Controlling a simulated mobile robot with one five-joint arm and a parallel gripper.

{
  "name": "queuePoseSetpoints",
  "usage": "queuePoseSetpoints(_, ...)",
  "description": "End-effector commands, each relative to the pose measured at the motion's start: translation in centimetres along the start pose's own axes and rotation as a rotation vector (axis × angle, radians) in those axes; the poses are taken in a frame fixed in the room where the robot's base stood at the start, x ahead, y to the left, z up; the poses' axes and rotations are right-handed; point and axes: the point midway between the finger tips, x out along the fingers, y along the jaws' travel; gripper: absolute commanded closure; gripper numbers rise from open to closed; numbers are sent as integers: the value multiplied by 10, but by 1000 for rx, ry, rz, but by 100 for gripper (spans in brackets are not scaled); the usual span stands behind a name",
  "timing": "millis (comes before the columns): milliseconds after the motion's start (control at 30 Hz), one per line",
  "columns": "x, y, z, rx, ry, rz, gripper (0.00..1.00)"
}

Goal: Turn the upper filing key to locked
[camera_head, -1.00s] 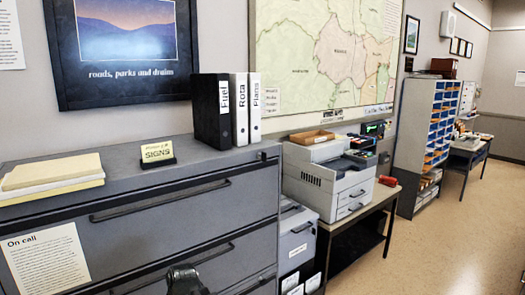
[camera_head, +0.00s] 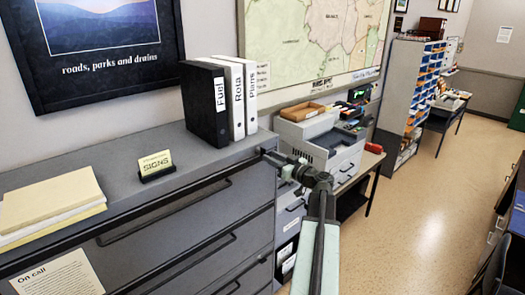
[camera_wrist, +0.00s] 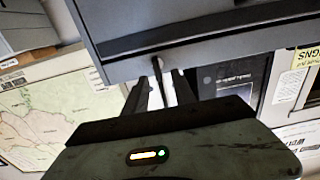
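The grey filing cabinet (camera_head: 150,215) stands at the left, with wide drawers and long dark handles. A small dark key or lock fitting (camera_head: 262,151) is at the upper right corner of its front; its turn position is too small to tell. My gripper (camera_head: 274,156) is at that corner, partly hiding it. In the wrist view, which is tilted over, my gripper (camera_wrist: 160,92) has its two fingers apart. A thin dark upright piece (camera_wrist: 159,78), likely the key, shows between them, with gaps on both sides. The cabinet front (camera_wrist: 200,45) is close beyond the fingertips.
A printer (camera_head: 318,138) and a wooden tray (camera_head: 302,111) stand to the right. Open floor (camera_head: 420,190) lies at the right.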

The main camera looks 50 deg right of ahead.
Motion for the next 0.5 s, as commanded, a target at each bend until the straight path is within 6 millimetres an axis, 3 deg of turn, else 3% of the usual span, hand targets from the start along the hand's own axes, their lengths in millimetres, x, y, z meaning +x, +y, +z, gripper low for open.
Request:
queuePoseSetpoints(233,42,8,0,1,-1,8,68)
queuePoseSetpoints(500,57,9,0,1,-1,12,68)
